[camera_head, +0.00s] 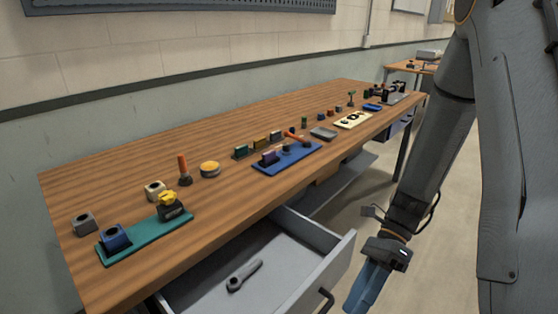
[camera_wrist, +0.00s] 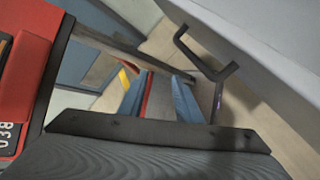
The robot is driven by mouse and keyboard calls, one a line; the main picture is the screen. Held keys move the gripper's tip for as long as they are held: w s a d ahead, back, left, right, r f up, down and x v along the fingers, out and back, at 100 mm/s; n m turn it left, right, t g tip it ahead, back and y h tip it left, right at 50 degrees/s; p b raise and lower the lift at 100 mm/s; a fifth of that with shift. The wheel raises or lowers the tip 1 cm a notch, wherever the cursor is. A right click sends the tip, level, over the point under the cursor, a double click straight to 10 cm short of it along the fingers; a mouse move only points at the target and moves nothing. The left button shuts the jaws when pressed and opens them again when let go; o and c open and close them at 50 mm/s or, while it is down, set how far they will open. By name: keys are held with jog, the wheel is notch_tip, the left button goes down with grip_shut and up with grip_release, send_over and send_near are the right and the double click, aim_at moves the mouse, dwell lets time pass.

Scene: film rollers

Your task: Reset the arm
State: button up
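My arm hangs down on the right of the head view. My gripper (camera_head: 365,290) points down beside the front of an open drawer, apart from the workbench top, with its tips near or past the lower picture edge. In the wrist view my two blue-grey fingers (camera_wrist: 160,98) stand apart with a gap between them, and I see nothing held. The drawer (camera_head: 338,262) is grey and pulled out from under the bench. A grey wrench (camera_head: 243,276) lies in it.
The wooden workbench (camera_head: 100,185) carries a teal tray (camera_head: 143,240), a blue tray (camera_head: 288,161) and several small parts. A dark handle (camera_wrist: 214,72) shows close to my fingers. A red object (camera_wrist: 25,80) is at the left there. Floor (camera_head: 380,215) lies open beyond the drawer.

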notch_tip(320, 180, up, 12)
jog(key=w+d+n+t+h+p, duration=0.1)
jog(key=n+t+h, duration=0.6)
jog(key=n, duration=1.2)
jog(key=shift+w+d+r+n+t+p, duration=0.15)
jog(key=shift+w+d+n+t+p, duration=0.2)
jog(key=shift+d+p, duration=0.5)
